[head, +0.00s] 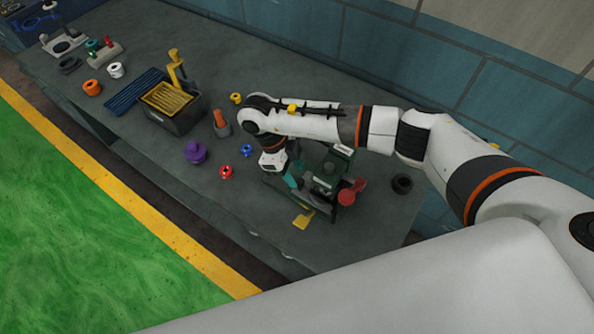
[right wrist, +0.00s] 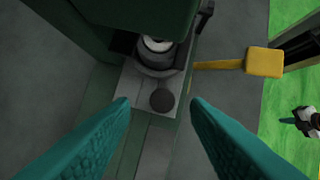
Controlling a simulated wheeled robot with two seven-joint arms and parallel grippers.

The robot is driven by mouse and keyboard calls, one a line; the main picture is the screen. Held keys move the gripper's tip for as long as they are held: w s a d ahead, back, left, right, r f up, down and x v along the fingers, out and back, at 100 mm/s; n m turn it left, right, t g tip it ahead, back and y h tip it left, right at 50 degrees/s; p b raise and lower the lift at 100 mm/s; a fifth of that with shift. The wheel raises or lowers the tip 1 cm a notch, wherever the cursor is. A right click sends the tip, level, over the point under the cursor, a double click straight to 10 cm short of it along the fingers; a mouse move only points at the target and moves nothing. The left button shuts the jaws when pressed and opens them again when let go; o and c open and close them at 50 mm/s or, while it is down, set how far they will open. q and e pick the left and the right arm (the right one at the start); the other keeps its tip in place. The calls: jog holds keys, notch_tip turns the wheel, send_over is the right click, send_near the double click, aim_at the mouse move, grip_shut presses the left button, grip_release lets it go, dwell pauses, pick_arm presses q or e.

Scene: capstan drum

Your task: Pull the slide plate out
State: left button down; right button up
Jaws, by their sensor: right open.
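The green capstan machine (head: 337,165) stands near the front right of the bench. In the right wrist view, a light grey slide plate (right wrist: 133,88) lies in its green base, with a round dark knob (right wrist: 162,100) on top. The plate runs under the green head and a dark cylinder (right wrist: 157,55). My right gripper (head: 293,177) is at the machine's left side. Its teal fingers (right wrist: 160,125) are open and empty, one each side of the knob in the picture, apart from it. My left gripper (right wrist: 293,120) seems to show small at the right wrist view's right edge, its jaws unclear.
A yellow-tipped lever (right wrist: 264,62) sticks out beside the plate; its tab (head: 303,218) shows in the head view. A red knob (head: 347,197) sits at the machine's right. A purple knob (head: 195,152), small spools and a yellow-ribbed box (head: 168,98) stand farther left.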

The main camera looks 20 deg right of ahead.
jog(key=shift+x, duration=0.95)
jog(key=shift+s+f, duration=0.15)
jog(key=shift+f, duration=0.15)
pick_arm(q)
jog(key=shift+w+r, duration=0.35)
jog(key=shift+w, duration=0.4)
pick_arm(e)
grip_shut()
